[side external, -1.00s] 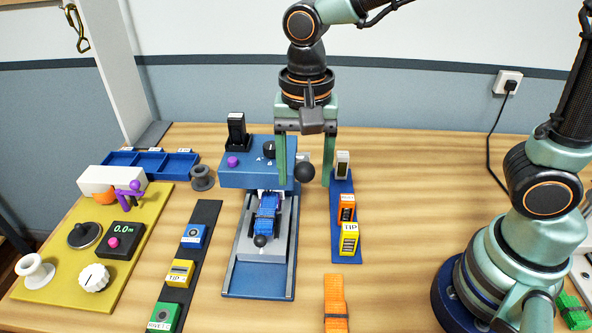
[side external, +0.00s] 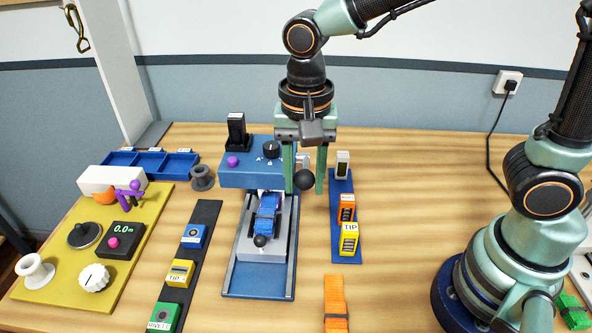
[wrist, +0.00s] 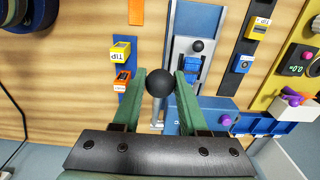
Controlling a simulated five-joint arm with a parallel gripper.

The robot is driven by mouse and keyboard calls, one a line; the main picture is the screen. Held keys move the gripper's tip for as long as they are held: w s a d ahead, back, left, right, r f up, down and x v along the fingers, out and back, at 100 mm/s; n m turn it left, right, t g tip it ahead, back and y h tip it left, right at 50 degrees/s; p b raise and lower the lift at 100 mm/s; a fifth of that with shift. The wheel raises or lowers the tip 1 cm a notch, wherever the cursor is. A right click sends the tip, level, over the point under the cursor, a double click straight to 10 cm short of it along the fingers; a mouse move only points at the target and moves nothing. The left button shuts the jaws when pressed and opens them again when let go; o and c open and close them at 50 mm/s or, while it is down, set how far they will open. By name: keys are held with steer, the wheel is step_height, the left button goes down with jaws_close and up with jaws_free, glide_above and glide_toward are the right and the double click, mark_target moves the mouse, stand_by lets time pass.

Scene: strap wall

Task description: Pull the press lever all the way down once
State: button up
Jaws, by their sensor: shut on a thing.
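The blue press (side external: 247,178) stands at the middle of the table, with a dial marked A and a purple button on its top. Its lever ends in a black ball knob (side external: 304,180) at the press's right side. My gripper (side external: 306,186) points down with its green fingers around the knob. In the wrist view the knob (wrist: 160,82) sits between the two fingertips, and my gripper is shut on it. A blue strap piece (side external: 266,204) lies on the grey sled in front of the press.
A blue rack (side external: 343,185) with orange and yellow tip blocks stands close to the right of my gripper. A dark strip (side external: 206,214) with several blocks and a yellow board (side external: 60,270) lie to the left. An orange strap (side external: 335,300) lies in front. The table's right middle is clear.

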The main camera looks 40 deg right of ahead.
steer(key=shift+s+a+f, duration=0.15)
steer(key=shift+s+f, duration=0.05)
steer(key=shift+f, duration=0.35)
steer(key=shift+s+a+f, duration=0.15)
steer(key=shift+f, duration=0.35)
steer(key=shift+s+a+f, duration=0.15)
steer(key=shift+f, duration=0.75)
steer(key=shift+s+a+f, duration=0.1)
steer(key=shift+a+f, duration=0.05)
steer(key=shift+f, duration=0.75)
steer(key=shift+f, duration=1.55)
